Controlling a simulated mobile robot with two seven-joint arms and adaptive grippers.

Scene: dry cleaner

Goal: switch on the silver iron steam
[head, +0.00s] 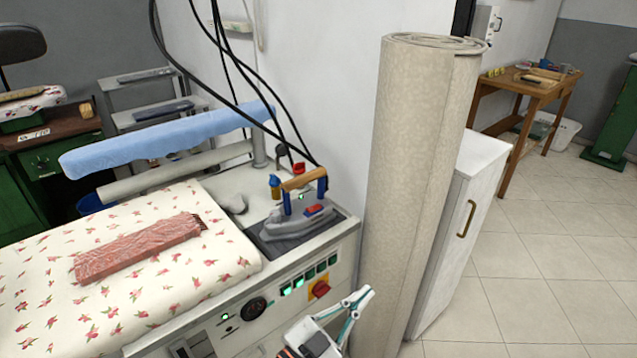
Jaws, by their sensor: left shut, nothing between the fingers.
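The silver iron (292,222) with a wooden handle rests on a dark pad (268,246) at the right end of the ironing station. The station's front panel (284,318) has a row of green switches (299,283); some at the left of the row look brightly lit, those at the right darker. A red knob on a yellow plate (319,290) sits below the row, and a black dial (257,308) is to its left. My left gripper (367,293) is shut and empty, in front of the panel's right end, right of the red knob. My right gripper is out of view.
A tall rolled carpet (415,180) stands close to the station's right end, beside a white cabinet (468,220). A folded red scarf (140,250) lies on the floral board (60,300). Black cables hang down to the iron. Tiled floor is open at the right.

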